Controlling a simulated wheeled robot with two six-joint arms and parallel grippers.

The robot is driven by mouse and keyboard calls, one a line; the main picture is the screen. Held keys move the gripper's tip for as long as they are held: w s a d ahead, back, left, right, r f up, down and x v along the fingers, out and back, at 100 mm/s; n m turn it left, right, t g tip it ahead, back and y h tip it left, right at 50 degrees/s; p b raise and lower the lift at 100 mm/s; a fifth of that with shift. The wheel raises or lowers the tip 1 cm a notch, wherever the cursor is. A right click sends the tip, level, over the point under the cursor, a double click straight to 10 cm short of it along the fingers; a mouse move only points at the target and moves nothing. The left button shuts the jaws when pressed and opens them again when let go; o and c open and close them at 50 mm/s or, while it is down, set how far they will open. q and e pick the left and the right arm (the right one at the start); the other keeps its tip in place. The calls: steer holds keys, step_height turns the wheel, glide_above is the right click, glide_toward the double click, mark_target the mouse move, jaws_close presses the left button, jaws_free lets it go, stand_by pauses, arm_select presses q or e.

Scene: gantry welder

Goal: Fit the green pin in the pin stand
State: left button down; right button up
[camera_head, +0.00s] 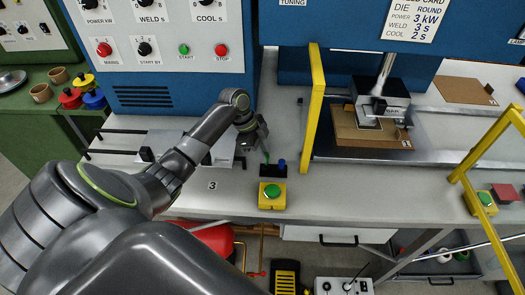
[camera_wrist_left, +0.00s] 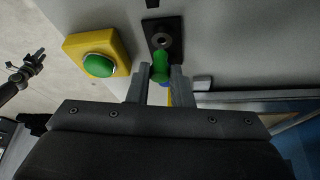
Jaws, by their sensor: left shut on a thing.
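My left gripper (camera_head: 263,147) is shut on the green pin (camera_head: 266,157) at the pin stand (camera_head: 269,171). The wrist view shows the green pin (camera_wrist_left: 160,66) between the two fingers (camera_wrist_left: 160,88). The dark pin stand (camera_wrist_left: 175,27) is just beyond the pin in that view, and its grey-ringed hole (camera_wrist_left: 163,41) shows uncovered beside the pin's end. I cannot tell whether the pin touches the stand. My right gripper is not in view.
A yellow box with a green button (camera_head: 272,193) sits just in front of the stand. A yellow upright frame (camera_head: 315,105) rises to its right. The blue welder cabinet (camera_head: 165,60) stands behind. A brown board (camera_head: 372,132) lies under the press head at right.

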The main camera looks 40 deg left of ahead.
arm_select(q)
steer(key=shift+f, duration=0.15)
steer(key=shift+f+b, duration=0.4)
steer(key=shift+f, duration=0.15)
steer(key=shift+f+b, duration=0.35)
steer(key=shift+f, duration=0.15)
steer(key=c, duration=1.2)
jaws_free()
steer(key=shift+r, duration=0.1)
steer(key=b+v, duration=0.3)
steer(key=v, duration=1.4)
steer(key=shift+r+b, duration=0.2)
steer(key=shift+b, duration=0.2)
